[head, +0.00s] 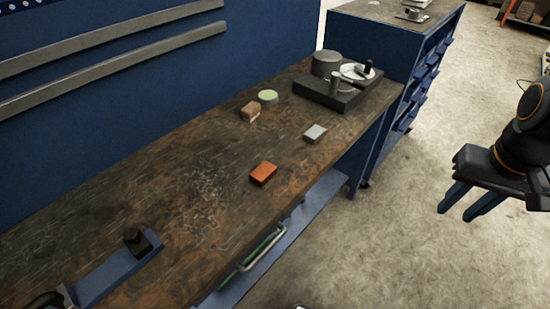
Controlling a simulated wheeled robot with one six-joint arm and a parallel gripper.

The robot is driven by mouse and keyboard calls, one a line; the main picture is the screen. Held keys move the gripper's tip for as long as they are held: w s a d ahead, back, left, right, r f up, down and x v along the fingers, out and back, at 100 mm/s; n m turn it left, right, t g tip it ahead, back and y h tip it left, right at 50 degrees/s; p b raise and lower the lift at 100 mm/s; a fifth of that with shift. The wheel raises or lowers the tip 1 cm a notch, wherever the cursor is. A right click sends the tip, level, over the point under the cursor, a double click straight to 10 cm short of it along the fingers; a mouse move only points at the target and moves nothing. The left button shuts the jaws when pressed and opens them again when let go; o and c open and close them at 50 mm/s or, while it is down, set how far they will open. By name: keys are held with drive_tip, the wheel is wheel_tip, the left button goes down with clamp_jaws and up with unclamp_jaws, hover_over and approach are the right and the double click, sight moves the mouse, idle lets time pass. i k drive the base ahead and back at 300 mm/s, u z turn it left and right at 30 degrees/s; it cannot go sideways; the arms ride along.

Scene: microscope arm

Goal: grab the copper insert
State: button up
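An orange-red, copper-coloured block (263,173) lies flat on the worn dark workbench (190,200), near its front edge. It looks like the copper insert, though a smaller tan-brown block (250,112) lies farther back. My gripper (456,213) is at the right of the head view, over the floor and well clear of the bench. Its two blue fingers are apart with nothing visible between them. No part of the orange-red block is covered.
A silver-grey block (314,133) lies right of the orange-red one. A pale green-topped round piece (268,97) and a dark fixture with cylinders (340,93) stand farther back. A blue vise-like tool (120,270) is at lower left. A blue drawer cabinet (410,75) stands beyond the bench.

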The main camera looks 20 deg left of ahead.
sight(260, 176)
drive_tip(key=i, duration=0.85)
drive_tip(key=u, duration=2.4)
